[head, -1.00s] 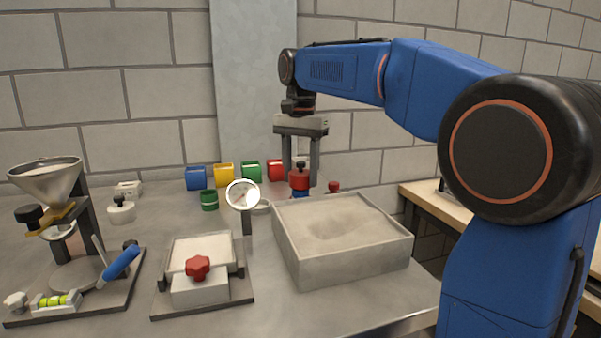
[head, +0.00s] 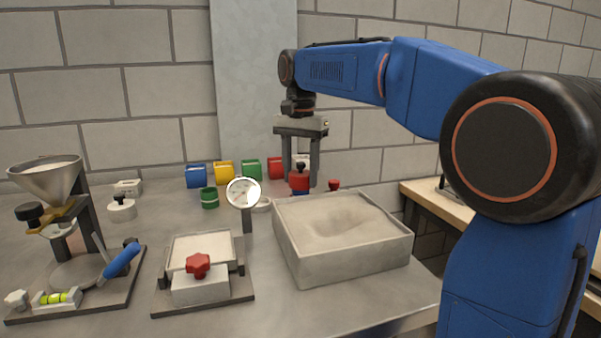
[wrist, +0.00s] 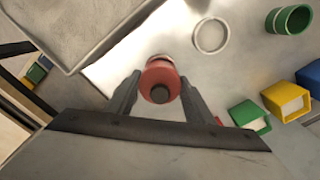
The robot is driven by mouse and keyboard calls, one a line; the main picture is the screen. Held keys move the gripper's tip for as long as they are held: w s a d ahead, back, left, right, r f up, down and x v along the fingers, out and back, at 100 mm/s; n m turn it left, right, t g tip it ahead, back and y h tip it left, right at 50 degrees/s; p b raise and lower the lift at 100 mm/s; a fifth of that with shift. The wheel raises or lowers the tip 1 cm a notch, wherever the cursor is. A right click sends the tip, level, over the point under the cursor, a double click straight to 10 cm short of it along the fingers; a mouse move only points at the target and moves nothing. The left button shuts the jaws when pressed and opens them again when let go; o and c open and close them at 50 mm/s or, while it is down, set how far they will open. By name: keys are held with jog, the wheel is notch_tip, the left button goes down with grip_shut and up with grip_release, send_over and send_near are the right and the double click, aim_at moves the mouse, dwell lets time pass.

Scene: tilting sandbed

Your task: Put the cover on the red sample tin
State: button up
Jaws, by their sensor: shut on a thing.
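My gripper (head: 300,185) points down behind the sand box and is shut on a red round piece (head: 299,183) with a black knob on top. In the wrist view the same red piece (wrist: 149,80) sits between my two fingertips (wrist: 160,80), its dark knob facing the camera. I cannot tell whether it is the cover alone or the cover together with the red sample tin. No separate open red tin is clear in either view.
The sand box (head: 340,262) stands in front of my gripper. A dial gauge (head: 243,192), green tin (head: 209,199) and pale ring (wrist: 211,36) are to its left. Coloured bins, including a red one (head: 275,168), line the back. A small red knob (head: 334,185) is to the right.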

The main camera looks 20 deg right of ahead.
jog(key=shift+f, duration=1.35)
dwell(1.1)
jog(key=o, duration=1.1)
jog(key=shift+r, duration=0.1)
notch_tip(320, 180, up, 17)
jog(key=shift+r, duration=0.1)
